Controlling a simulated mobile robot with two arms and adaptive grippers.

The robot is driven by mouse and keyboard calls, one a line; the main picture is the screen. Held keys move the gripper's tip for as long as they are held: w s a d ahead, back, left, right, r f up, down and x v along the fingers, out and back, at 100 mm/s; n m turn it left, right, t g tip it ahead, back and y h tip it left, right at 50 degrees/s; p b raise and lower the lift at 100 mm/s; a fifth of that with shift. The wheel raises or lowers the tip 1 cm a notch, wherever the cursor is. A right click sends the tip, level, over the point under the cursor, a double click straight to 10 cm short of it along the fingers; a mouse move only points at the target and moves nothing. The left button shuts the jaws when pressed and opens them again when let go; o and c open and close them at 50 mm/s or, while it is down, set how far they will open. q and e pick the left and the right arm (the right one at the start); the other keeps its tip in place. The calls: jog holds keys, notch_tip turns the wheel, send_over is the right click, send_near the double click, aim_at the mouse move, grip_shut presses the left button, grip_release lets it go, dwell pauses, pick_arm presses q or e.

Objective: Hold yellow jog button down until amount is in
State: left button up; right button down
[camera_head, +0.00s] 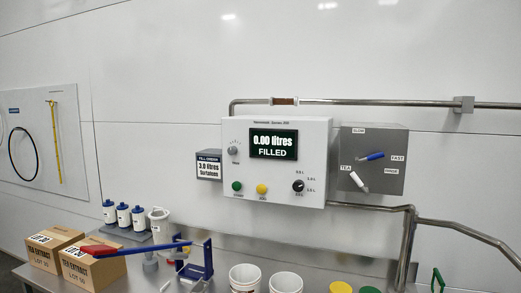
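The yellow jog button (262,188) is on the lower front of a white control box (318,150) on the wall. A green button (237,186) is to its left and a black dial (298,186) to its right. The display (274,144) reads 0.00 litres FILLED. A fill order sign (209,166) left of the box reads 3.0 litres. Neither of my grippers shows, and nothing covers the yellow button.
A grey box (392,143) to the right carries a blue lever (374,156) and a white lever (359,182). White buckets (245,278), cartons (92,265), bottles (124,216) and a blue stand (198,266) with a red-and-blue bar are on the bench below. Pipes run along the wall.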

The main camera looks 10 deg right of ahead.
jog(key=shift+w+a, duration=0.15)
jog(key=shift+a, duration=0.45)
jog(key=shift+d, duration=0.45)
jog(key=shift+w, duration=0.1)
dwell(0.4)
